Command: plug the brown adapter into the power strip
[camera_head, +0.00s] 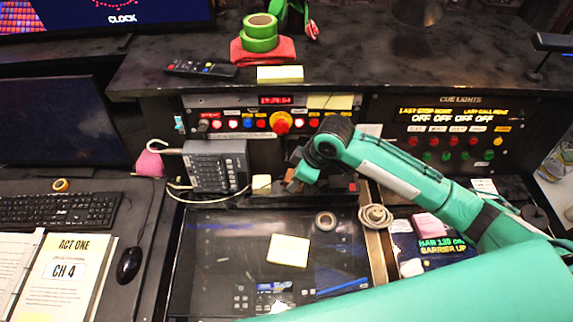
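My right arm comes in from the right, and its gripper (291,185) is low over the ledge at the back of the desk. Its fingertips are small and dark here, so I cannot tell whether they are open or shut. A dark strip (325,199), seemingly the power strip, lies along this ledge, partly hidden by my gripper and wrist. A small cream block (261,182) is at its left end and a small reddish part (353,187) is near its right end. I cannot pick out the brown adapter with certainty; it may be at the gripper. My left gripper is out of view.
Button panels rise behind.

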